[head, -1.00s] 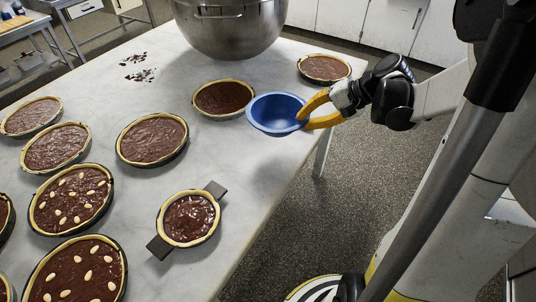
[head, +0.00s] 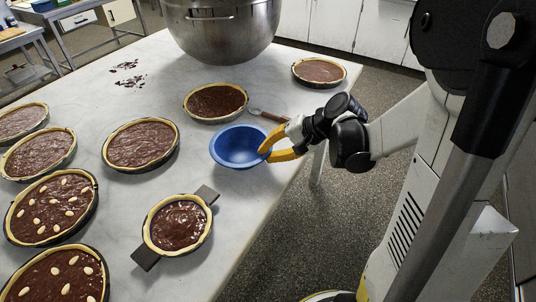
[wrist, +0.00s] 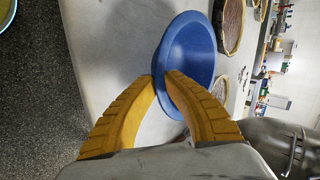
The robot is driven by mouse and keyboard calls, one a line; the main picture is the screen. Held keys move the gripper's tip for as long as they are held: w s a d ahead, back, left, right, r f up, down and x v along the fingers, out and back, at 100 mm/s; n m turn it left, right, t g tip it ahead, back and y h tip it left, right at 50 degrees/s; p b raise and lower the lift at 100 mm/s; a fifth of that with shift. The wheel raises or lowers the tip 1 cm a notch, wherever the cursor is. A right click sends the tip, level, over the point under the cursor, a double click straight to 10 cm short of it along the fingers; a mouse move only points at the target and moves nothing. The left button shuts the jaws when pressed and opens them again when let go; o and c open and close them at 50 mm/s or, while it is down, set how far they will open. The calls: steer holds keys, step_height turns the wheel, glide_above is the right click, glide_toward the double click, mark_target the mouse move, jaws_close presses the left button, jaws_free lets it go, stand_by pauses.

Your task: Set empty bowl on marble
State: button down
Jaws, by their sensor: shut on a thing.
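The blue bowl (head: 238,147) is empty and upright, over the right part of the marble table (head: 262,183) in the head view. My gripper (head: 268,152) is shut on the bowl's right rim. In the wrist view the bowl (wrist: 192,52) shows its blue inside, and the yellow fingers of my gripper (wrist: 161,82) pinch its near rim. The bowl is at or just above the marble; I cannot tell whether its base touches.
A chocolate tart (head: 216,101) sits just behind the bowl, with a small wooden-handled utensil (head: 268,115) to its right. A tart on a dark strip (head: 179,224) is nearer. A large metal mixing bowl (head: 222,35) stands at the back. Bare marble lies in front of the bowl.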

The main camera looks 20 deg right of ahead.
steer(key=shift+f, duration=0.15)
steer(key=c, duration=1.6)
jaws_free()
steer(key=shift+r, duration=0.2)
